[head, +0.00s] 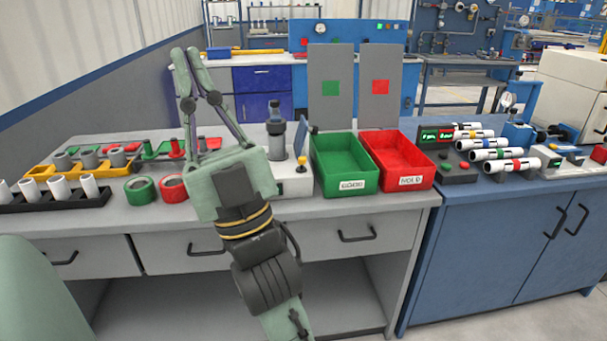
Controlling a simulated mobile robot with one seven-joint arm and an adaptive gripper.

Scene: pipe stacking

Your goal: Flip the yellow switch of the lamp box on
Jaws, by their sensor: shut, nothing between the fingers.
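A dark box with a green and a red lit panel (437,136) stands at the left end of the blue cabinet top and looks like the lamp box. Small red and green buttons show on its sloped front. A small yellow spot (444,155) there may be its switch; its position is too small to tell. A yellow knob (302,161) also shows on a white box (294,184) on the grey bench. My gripper (186,50) is shut and empty, raised above the grey bench with its fingers pointing up in the picture, far left of the dark box.
A green bin (345,187) and a red bin (405,182) stand between my gripper and the dark box, with grey panels behind. Several white pipes with coloured bands (500,154) lie right of the dark box. Racks with pipes and two tape rolls are at left.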

